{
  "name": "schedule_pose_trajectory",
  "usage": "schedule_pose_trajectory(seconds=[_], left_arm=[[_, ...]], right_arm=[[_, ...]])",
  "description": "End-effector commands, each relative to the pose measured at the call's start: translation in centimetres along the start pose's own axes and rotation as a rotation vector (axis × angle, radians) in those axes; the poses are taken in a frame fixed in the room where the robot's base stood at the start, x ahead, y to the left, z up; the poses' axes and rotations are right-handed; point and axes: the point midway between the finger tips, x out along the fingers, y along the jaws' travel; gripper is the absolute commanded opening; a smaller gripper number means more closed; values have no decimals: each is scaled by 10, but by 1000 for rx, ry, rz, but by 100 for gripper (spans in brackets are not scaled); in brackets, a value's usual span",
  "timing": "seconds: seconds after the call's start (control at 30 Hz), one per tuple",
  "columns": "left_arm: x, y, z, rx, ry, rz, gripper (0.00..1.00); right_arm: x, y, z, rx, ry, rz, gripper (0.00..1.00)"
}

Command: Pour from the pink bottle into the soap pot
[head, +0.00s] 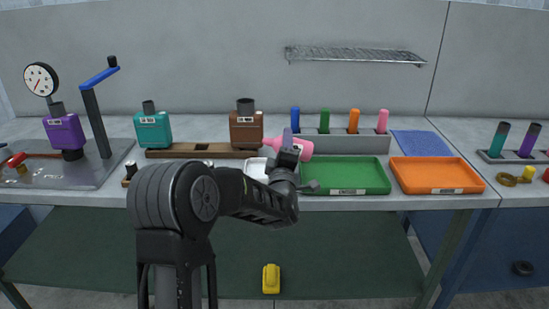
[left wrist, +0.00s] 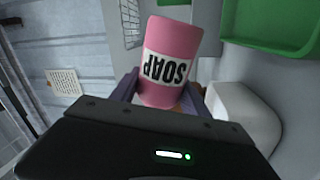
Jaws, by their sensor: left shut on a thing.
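The pink bottle (head: 303,148) is held above the bench by my left gripper (head: 288,153), lying over on its side or steeply tilted in the head view. In the left wrist view the pink bottle (left wrist: 170,42) carries a white SOAP label that reads upside down, with purple fingers on both sides of it. A white pot (head: 257,166), which looks like the soap pot, is just left of the gripper, partly hidden by my arm. The white pot (left wrist: 240,115) also shows right of the bottle in the wrist view. Any liquid cannot be seen. My right gripper is not in view.
A green tray (head: 345,188) and an orange tray (head: 436,188) lie to the right. A grey rack (head: 345,144) with coloured pegs stands behind. A blue mat (head: 420,143) lies at the back right.

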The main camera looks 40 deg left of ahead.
Motion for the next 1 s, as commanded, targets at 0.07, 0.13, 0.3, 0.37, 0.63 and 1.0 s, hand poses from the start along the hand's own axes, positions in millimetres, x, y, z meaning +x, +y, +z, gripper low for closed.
schedule_pose_trajectory(seconds=[0.07,0.13,0.3,0.37,0.63,1.0], left_arm=[[0,1,0,-1,1,2,13],[0,1,0,0,1,2,13],[0,1,0,-1,0,2,13],[0,1,0,-1,1,2,13],[0,-2,-1,-54,12,-2,13],[1,7,0,-102,15,1,13]], right_arm=[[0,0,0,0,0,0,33],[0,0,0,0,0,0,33],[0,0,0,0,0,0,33],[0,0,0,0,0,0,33],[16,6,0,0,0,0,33],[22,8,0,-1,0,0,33]])
